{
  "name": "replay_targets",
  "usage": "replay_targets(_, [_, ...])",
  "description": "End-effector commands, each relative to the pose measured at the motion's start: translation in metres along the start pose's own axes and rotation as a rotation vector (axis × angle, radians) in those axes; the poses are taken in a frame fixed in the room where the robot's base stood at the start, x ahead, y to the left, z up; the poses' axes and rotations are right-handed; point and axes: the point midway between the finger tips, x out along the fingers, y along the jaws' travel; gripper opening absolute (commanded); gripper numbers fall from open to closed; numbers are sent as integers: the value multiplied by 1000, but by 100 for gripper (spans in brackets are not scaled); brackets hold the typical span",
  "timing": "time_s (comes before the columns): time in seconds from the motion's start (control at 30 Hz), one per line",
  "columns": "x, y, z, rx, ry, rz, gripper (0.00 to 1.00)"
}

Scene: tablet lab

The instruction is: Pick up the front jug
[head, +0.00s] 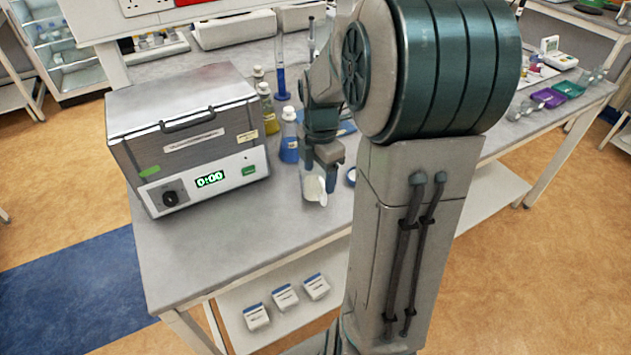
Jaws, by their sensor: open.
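A pale, translucent jug (313,189) stands on the grey bench near its front edge, in the middle of the head view. My gripper (328,166) points down right at the jug's upper part and covers some of it. The jaws are open. I cannot tell whether a finger touches the jug or whether the jaws are around its rim or handle. No second jug shows clearly; my arm hides part of the bench behind and to the right.
A grey box-shaped machine (190,135) with a green 0:00 display stands left of the jug. A blue-filled bottle (289,143), a yellow-filled bottle (267,115) and a blue cylinder (280,80) stand behind it. The bench front left (240,225) is clear.

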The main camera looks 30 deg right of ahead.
Motion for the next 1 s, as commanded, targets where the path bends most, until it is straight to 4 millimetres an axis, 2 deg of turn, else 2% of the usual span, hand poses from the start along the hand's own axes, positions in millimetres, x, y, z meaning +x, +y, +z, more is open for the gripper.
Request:
replay_targets(0.1, [15,0,0,1,1,-2,67])
replay_targets(0.27, [24,-2,0,0,0,-2,67])
replay_targets(0.6, [68,-7,0,0,1,0,67])
replay_targets(0.87, [72,-7,0,1,-1,1,67])
replay_targets(0.9, [72,-7,0,1,-1,1,64])
replay_targets(1.0, [72,-7,0,1,-1,1,36])
